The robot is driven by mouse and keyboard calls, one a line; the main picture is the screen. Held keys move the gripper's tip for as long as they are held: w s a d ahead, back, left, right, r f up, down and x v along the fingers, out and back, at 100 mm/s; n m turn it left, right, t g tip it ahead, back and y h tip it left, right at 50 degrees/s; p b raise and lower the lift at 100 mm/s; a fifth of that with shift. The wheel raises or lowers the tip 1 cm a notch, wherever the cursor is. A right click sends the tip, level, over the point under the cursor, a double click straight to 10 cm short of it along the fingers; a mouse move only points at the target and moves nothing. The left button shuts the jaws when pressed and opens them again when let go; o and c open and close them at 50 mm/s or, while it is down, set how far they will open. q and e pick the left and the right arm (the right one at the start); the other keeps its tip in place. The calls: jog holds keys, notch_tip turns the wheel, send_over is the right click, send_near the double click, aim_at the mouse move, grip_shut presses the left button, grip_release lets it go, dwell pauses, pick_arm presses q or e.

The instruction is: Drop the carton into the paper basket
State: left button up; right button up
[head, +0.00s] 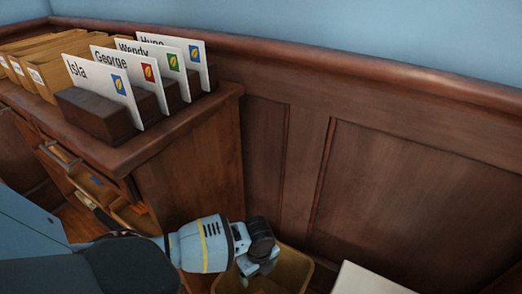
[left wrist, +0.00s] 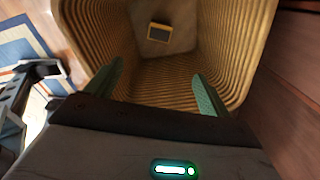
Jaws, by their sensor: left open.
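The paper basket (head: 294,270) is a tan, ribbed bin on the floor beside the cabinet's end, at the bottom of the head view. In the left wrist view the basket (left wrist: 240,60) opens below my left gripper. In the head view the left gripper (head: 258,264) hides part of the basket.
A wooden cabinet (head: 195,165) stands left of the basket, with open drawers (head: 95,185). On its top are name cards (head: 105,88) in dark holders and several tan folders (head: 45,65). A panelled wall (head: 400,190) is behind. A white surface (head: 370,280) lies right of the basket.

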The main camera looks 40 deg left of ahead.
pick_arm(q)
notch_tip(320, 180, up, 4)
jog(key=shift+p, duration=0.65)
pick_arm(e)
jog(key=shift+w+r, duration=0.35)
jog(key=shift+r, duration=0.2)
jog(key=shift+w+r, duration=0.35)
jog(key=shift+r, duration=0.2)
jog(key=shift+s, duration=0.1)
